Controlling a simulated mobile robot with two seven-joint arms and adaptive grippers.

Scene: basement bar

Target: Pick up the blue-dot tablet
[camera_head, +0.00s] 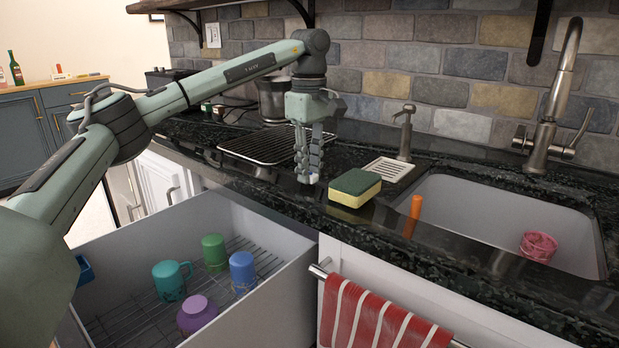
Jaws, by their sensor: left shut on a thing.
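My left gripper (308,166) points down over the front of the dark counter, left of the sponge. It is shut on a small pale thing (308,180) at its fingertips, which looks like a tablet. The fingers hide most of it, and I cannot make out a blue dot on it. I cannot tell whether it is clear of the counter. My right gripper is not in view.
A green-and-yellow sponge (354,188) lies just right of the gripper. A wire rack (262,146) lies behind it. An open dishwasher drawer (270,285) with several cups is below left.

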